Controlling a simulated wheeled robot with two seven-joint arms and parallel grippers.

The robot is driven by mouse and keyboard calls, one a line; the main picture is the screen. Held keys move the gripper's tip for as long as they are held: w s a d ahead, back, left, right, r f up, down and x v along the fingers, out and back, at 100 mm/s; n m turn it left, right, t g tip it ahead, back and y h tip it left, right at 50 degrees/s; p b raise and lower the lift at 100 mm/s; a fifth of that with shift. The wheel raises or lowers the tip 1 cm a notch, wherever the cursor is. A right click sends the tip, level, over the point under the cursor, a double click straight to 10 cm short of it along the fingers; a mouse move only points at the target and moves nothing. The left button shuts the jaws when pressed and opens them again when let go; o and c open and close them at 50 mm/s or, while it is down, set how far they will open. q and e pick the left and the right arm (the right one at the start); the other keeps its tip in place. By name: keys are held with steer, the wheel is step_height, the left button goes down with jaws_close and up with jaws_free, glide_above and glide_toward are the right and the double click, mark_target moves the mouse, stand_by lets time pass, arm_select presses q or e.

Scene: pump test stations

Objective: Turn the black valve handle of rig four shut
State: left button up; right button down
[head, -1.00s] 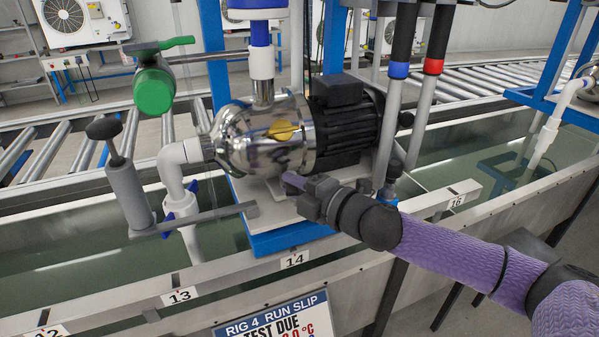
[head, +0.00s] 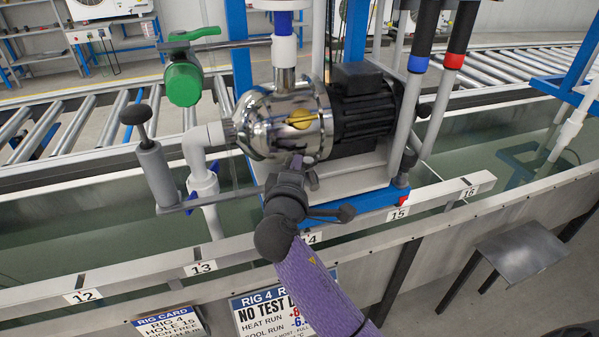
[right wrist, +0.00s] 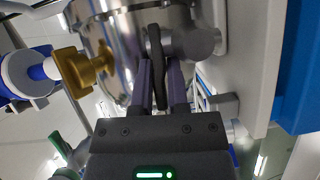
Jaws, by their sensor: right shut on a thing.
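The black valve handle (right wrist: 155,60) shows in the right wrist view as a dark flat lever on a metal stub under the polished pump. My right gripper (right wrist: 160,85) is shut on it, with a purple-grey finger on each side of the lever. In the head view my right gripper (head: 297,163) reaches up to the lower front of the polished steel pump (head: 290,115) of rig four. There the handle is mostly hidden by the gripper, and its exact angle cannot be told. The left gripper is not in view.
A green valve (head: 184,83) and a grey cylinder with a black knob (head: 155,172) stand left of the pump. A numbered rail (head: 240,247) and a rig 4 sign (head: 280,312) lie in front. A grey stool (head: 523,250) stands at right.

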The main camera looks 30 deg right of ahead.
steer(key=m+g+h, duration=0.1)
steer(key=m+g+h+b, duration=0.1)
steer(key=shift+w+f+m+g+h+b, duration=0.15)
steer(key=shift+w+m+g+h+b, duration=0.15)
steer(key=shift+w, duration=0.05)
steer(key=shift+w+m+g+h+b, duration=0.1)
steer(key=shift+m+g+h+b, duration=0.25)
steer(key=shift+m+g+h, duration=0.35)
steer(key=c, duration=0.6)
jaws_free()
